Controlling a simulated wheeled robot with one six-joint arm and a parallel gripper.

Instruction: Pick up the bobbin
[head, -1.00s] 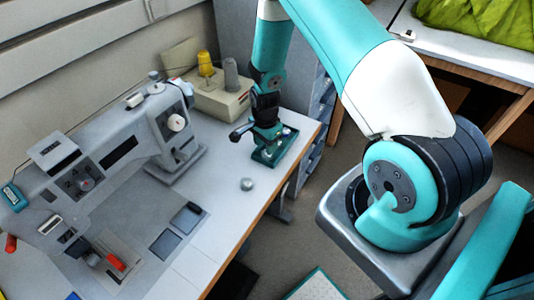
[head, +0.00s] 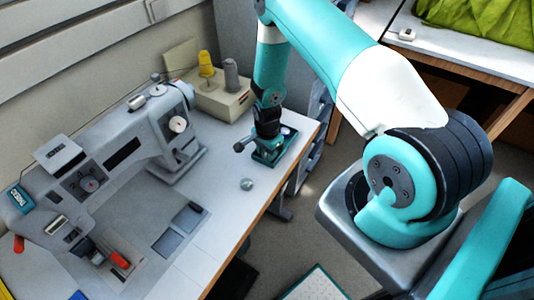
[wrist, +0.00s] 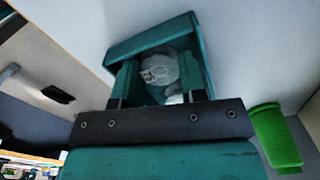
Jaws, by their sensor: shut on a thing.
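My gripper (head: 268,150) points down into a small teal tray (head: 288,145) at the far right end of the sewing table. In the wrist view, its two teal fingers (wrist: 157,82) are shut on a pale, see-through bobbin (wrist: 160,66) between them. The bobbin is inside the walls of the tray, which also shows in the wrist view (wrist: 150,37). Another pale round piece (wrist: 176,99) is partly hidden near the right finger. In the head view, my gripper hides the held bobbin.
A sewing machine (head: 125,150) fills the left of the table. A box with a yellow and a grey spool (head: 222,100) stands behind the tray. A small silver round thing (head: 247,184) lies in front. A green cylinder (wrist: 275,138) shows in the wrist view.

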